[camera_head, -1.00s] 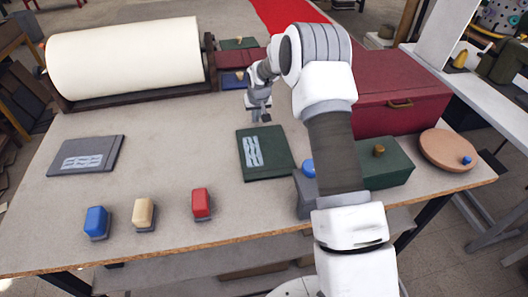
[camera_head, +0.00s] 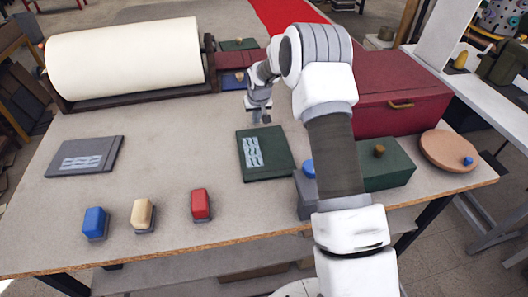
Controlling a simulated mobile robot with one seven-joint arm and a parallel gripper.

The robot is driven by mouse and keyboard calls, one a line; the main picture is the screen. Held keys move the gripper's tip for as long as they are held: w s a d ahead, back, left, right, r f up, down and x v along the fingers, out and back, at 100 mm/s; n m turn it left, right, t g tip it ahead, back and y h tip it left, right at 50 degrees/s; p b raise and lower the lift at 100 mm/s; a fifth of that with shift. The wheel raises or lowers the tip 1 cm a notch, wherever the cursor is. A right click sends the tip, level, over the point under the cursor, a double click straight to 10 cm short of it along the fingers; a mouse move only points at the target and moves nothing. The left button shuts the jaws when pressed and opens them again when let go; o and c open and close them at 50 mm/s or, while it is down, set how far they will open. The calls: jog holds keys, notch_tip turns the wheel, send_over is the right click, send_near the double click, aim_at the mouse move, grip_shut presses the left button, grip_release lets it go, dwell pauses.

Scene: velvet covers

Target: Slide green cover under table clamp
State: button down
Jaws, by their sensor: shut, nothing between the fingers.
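The green cover (camera_head: 277,164), dark with a pale patterned patch on it, lies flat on the grey table (camera_head: 160,165) near the middle. My gripper (camera_head: 262,121) is shut and empty, pointing down at the cover's far edge. I cannot tell whether its tips touch the cover. I cannot make out for sure which thing is the table clamp.
A grey cover (camera_head: 108,155) lies at left. Blue (camera_head: 95,222), cream (camera_head: 142,214) and red (camera_head: 201,204) blocks stand along the front. A large white roll (camera_head: 125,57) is at back left. A dark red box (camera_head: 400,100), a green box (camera_head: 390,172) and a round brown lid (camera_head: 447,150) fill the right.

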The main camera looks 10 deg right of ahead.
aim_at(263, 145)
jog(key=shift+s+b, duration=0.45)
jog(key=shift+s, duration=0.5)
jog(key=shift+s, duration=0.15)
jog(key=shift+s+b, duration=0.75)
jog(key=shift+s, duration=0.65)
jog(key=shift+s, duration=0.1)
jog(key=shift+s+b, duration=0.7)
jog(key=shift+s, duration=0.7)
jog(key=shift+s, duration=0.1)
jog(key=shift+s+b, duration=0.85)
jog(key=shift+s, duration=1.05)
jog(key=shift+s+f, duration=0.1)
